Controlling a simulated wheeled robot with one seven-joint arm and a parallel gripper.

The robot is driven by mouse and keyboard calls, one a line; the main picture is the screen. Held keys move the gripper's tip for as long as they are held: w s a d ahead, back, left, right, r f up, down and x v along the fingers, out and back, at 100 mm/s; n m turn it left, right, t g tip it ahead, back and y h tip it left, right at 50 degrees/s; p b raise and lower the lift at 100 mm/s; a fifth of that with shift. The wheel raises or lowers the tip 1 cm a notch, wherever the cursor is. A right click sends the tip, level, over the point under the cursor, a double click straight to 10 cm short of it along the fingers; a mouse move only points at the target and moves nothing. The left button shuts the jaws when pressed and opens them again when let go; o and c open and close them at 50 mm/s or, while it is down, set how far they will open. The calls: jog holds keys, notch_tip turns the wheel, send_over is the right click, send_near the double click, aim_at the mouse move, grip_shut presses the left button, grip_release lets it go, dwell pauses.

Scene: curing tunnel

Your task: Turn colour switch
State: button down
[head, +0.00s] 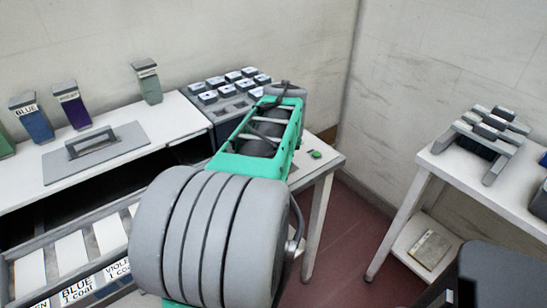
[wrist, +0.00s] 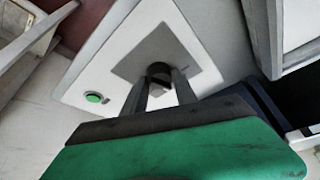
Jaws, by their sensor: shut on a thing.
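The colour switch (wrist: 158,69) is a small dark knob on a grey square plate (wrist: 135,68) in the wrist view. My gripper (wrist: 160,80) is shut on the knob, with one grey finger on each side of it. The fingers partly cover the knob, and its pointing direction is unclear. In the head view my own arm hides the knob and the gripper.
A green button (wrist: 95,97) sits beside the plate; it also shows in the head view (head: 316,154). Blue (head: 33,118), purple (head: 74,107) and grey-green (head: 148,82) containers stand on the white housing. A white table (head: 455,165) stands at right.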

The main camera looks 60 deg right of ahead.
jog(key=n+t+y+p, duration=0.1)
jog(key=n, duration=0.2)
jog(key=shift+s+d, duration=0.1)
jog(key=shift+s, duration=0.05)
jog(key=shift+n+y+p, duration=0.5)
jog(key=shift+n+p, duration=0.15)
jog(key=shift+n, duration=1.05)
jog(key=shift+t, duration=0.3)
jog(key=c, duration=1)
grip_release()
jog(key=p+v, duration=0.1)
jog(key=v, duration=0.6)
jog(key=shift+s+r, duration=0.15)
jog(key=shift+r, duration=0.2)
